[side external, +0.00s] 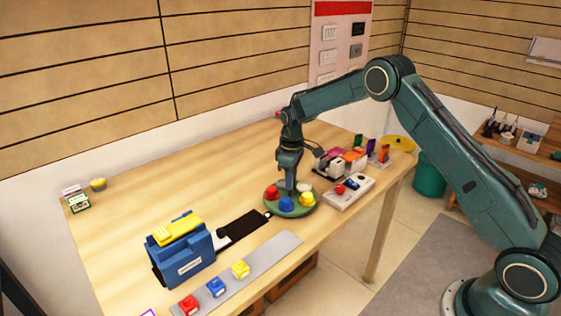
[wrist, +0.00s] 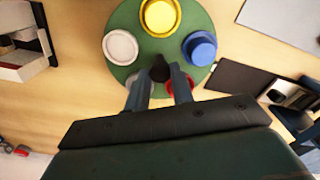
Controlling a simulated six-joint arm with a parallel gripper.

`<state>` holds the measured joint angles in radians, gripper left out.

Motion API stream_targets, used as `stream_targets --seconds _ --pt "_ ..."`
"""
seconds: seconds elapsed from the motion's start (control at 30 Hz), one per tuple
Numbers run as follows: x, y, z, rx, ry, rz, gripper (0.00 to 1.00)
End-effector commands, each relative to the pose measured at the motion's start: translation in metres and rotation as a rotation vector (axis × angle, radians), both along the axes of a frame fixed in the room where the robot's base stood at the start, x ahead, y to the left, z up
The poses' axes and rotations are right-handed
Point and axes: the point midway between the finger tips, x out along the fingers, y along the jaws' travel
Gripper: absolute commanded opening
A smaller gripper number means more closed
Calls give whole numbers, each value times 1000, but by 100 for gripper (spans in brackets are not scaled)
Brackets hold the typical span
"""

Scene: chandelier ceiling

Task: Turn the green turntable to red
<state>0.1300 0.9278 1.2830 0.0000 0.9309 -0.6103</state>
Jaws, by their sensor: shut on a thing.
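The green turntable (side external: 300,211) lies on the table and carries a red piece (side external: 271,193), a blue piece (side external: 286,204), a yellow piece (side external: 307,199) and a white piece (side external: 304,187). In the wrist view the yellow piece (wrist: 160,16) is at the far side, the white piece (wrist: 120,47) left and the blue piece (wrist: 200,48) right. The red piece there is mostly hidden by my fingers. My gripper (side external: 290,190) points down over the turntable's middle. It is shut on the dark centre knob (wrist: 160,69), between its fingertips.
A blue box with a yellow top (side external: 180,250) stands at the front left. A grey strip (side external: 258,262) holds red, blue and yellow blocks. A white button box (side external: 349,191) and a cluster of small items stand close on the right. The table's back left is mostly clear.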

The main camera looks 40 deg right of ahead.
Motion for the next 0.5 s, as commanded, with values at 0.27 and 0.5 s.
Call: stream_targets --seconds 0.27,0.5 --pt "0 0 0 0 0 12 0" --pt "0 0 0 0 0 63 0"
